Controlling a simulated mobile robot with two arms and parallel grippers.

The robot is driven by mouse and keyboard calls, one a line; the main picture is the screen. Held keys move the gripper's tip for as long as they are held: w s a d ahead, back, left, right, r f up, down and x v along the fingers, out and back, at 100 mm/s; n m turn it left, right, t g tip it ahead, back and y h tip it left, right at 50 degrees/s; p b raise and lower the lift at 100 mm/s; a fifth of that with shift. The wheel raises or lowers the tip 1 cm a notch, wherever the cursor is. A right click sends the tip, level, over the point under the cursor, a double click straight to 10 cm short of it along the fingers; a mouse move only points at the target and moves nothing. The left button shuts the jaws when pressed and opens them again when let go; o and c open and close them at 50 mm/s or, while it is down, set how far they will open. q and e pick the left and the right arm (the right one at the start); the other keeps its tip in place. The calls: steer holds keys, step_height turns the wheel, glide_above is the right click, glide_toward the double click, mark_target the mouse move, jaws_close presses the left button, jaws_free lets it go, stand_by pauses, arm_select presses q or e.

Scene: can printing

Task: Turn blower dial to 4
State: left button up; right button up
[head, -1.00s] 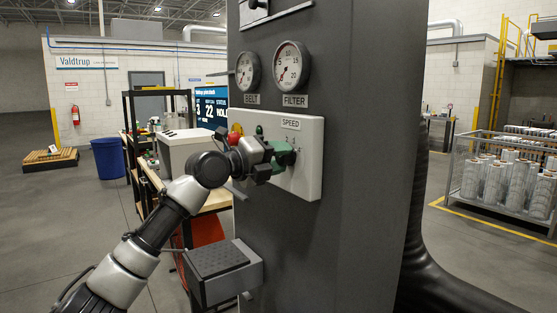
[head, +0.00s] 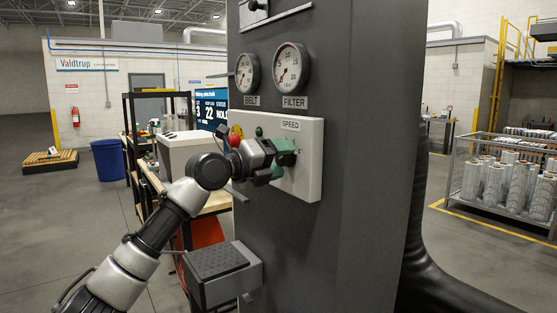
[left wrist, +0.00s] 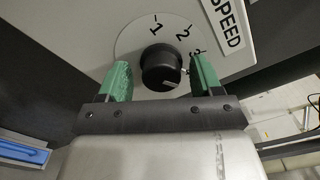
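The black blower dial (left wrist: 160,64) sits on a round white scale marked 1, 2 and 3 in the left wrist view; any 4 is hidden. A pale mark shows on the dial's lower right edge. My left gripper (left wrist: 161,66) has its two green fingers on either side of the dial, with a gap on both sides. In the head view, my left gripper (head: 283,159) is at the light SPEED panel (head: 308,170) and covers most of the dial. My right gripper is in neither view.
A red button (head: 234,140) is on the panel's left, close to my left wrist. BELT (head: 247,72) and FILTER (head: 291,65) gauges are above. A grey box (head: 222,270) juts out below my left arm.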

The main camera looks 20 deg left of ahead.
arm_select(q)
steer(key=b+v, duration=0.3)
steer(key=v, duration=0.8)
steer(key=shift+w, duration=0.1)
